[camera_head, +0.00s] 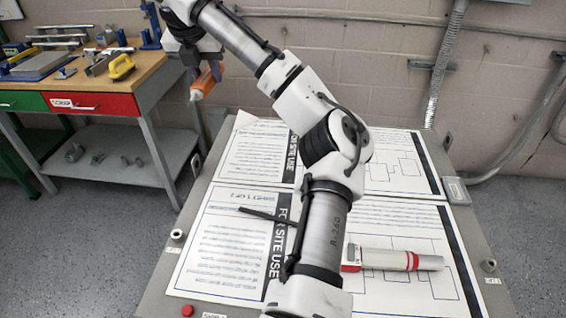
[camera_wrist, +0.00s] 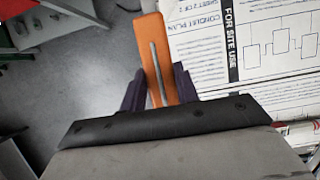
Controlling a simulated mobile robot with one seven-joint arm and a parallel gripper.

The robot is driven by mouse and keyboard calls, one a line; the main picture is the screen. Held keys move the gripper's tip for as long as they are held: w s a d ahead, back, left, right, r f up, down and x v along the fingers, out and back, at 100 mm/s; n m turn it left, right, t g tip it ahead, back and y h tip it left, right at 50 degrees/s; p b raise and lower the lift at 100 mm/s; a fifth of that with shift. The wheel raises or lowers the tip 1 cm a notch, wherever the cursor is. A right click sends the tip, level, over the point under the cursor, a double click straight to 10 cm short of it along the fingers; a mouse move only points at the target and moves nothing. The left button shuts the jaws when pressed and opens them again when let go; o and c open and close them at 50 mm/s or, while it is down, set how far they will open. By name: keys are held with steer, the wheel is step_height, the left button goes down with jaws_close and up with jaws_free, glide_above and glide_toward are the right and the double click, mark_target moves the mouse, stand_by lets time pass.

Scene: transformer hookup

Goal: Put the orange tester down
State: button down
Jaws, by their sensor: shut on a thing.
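The orange tester (camera_head: 202,86) is held in my gripper (camera_head: 207,70) at the upper left in the head view, above the far left part of the paper-covered table (camera_head: 160,285). Its lower end is pale. In the wrist view the orange tester (camera_wrist: 149,36) sticks out from between the dark fingers of my gripper (camera_wrist: 158,84), with a grey strip along its face. The fingers are closed on its sides. Behind it are grey floor on the left and the printed sheets on the right. It appears clear of the table.
Printed sheets (camera_head: 225,245) cover most of the table. A pale cylinder with red bands (camera_head: 395,260) lies at the right front. A red knob (camera_head: 187,310) is at the front left edge. A workbench (camera_head: 150,65) with tools and a red drawer stands at the left.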

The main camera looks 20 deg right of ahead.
mark_target(223, 152)
step_height(223, 152, down, 20)
steer(key=shift+s+r+p, duration=0.1)
steer(key=shift+p, duration=0.85)
steer(key=c, duration=1.1)
jaws_free()
steer(key=shift+o, duration=0.2)
steer(key=b+v, duration=0.1)
steer(key=v, duration=1.1)
